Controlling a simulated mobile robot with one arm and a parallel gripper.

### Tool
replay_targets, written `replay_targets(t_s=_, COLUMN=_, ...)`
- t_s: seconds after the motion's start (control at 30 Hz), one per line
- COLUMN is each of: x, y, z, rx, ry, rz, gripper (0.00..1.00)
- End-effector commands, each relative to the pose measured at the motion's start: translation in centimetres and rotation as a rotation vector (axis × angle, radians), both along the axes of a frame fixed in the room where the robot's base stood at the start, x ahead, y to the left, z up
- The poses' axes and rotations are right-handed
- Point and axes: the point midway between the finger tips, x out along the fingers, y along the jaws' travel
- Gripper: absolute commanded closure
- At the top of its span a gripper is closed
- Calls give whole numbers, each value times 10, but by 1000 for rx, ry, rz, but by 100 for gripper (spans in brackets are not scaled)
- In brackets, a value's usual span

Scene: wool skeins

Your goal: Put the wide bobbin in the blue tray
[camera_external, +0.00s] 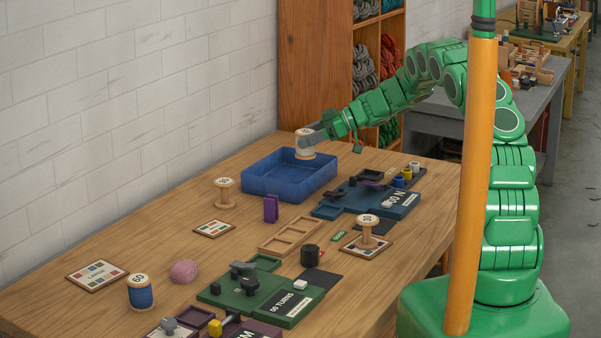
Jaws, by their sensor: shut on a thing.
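The blue tray (262,186) is an open box at the far end of the wooden table, near the wall. Other bobbins stand on the table: a bare one (225,197) left of the tray, another (367,240) on a card at the right, and one with blue thread (140,294) at the front left.
A dark blue board (395,203) with small parts lies right of the tray. The left edge has free room.

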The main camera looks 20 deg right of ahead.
Motion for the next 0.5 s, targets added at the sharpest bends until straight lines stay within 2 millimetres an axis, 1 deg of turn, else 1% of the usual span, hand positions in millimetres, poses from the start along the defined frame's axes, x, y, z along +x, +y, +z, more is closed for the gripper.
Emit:
replay_targets(t_s=0.3, x=29, y=7, z=-13, rx=1, ry=-3, rz=2, gripper=66)
replay_targets(t_s=0.5, x=45, y=10, z=-24, rx=1, ry=-2, rz=2, gripper=66)
